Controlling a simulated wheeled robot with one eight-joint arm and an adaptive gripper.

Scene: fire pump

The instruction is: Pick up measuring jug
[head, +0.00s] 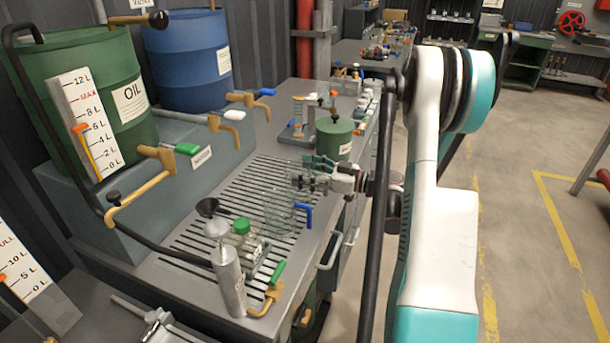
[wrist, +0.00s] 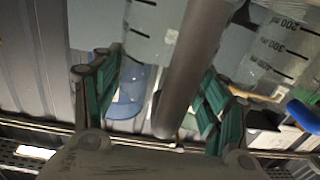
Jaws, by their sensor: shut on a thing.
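A clear measuring jug (wrist: 145,30) with dark scale marks stands in front of my gripper in the wrist view. A grey bar, which looks like its handle (wrist: 190,65), runs between the green fingers. My gripper (head: 309,182) is shut on this jug; the exact finger contact is hard to see. In the head view the clear jug (head: 268,174) is faint against the slotted bench top, left of the fingers. A second clear jug with a blue handle (head: 303,212) stands nearer; it also shows at right in the wrist view (wrist: 275,50).
The grey bench (head: 180,285) holds a silver bottle (head: 229,285), a green-capped jar (head: 241,226) and a green canister (head: 334,138). Green (head: 105,85) and blue (head: 188,62) drums with taps stand behind. Open floor lies to the right.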

